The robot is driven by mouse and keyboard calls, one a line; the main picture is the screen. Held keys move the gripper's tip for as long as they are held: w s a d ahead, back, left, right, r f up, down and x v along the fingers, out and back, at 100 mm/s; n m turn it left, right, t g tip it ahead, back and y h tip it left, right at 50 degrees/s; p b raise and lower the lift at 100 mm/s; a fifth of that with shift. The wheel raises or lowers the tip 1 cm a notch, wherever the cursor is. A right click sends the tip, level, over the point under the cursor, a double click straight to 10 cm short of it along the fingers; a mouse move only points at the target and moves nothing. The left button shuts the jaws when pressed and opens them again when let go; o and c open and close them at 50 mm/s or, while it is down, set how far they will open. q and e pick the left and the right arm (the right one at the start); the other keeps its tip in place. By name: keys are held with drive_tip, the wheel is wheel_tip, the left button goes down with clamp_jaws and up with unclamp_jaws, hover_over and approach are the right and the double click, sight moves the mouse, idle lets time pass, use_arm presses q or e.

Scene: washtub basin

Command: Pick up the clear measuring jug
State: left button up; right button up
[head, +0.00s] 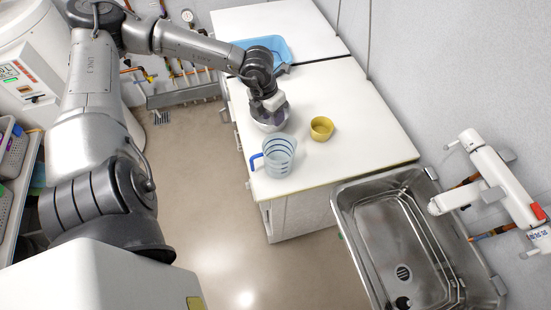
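The clear measuring jug (280,156) stands upright on the white counter (365,130), near its left edge. It has dark measuring bands and a blue handle that points left. My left gripper (271,106) is just behind the jug, pointing down at a white bowl (268,124). The gripper's fingers are small and partly hidden by its own body and the bowl, so I cannot tell whether they are open or shut. The jug is apart from the gripper. My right gripper is not in view.
A blue tray (262,46) lies at the counter's far end. A steel sink (385,250) with a white tap unit (500,180) is at the front right. The counter's right half is clear.

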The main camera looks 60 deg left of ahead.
use_arm(q)
drive_tip(key=s+a+n+g+y, duration=0.1)
drive_tip(key=s+g, duration=0.1)
drive_tip(key=n, duration=0.1)
hover_over(267, 145)
wheel_tip(267, 145, down, 9)
wheel_tip(267, 145, down, 4)
drive_tip(key=shift+s+d+f+p, duration=0.1)
drive_tip(key=shift+p, duration=0.85)
drive_tip(key=shift+f, duration=0.45)
drive_tip(key=shift+c, duration=0.2)
clamp_jaws()
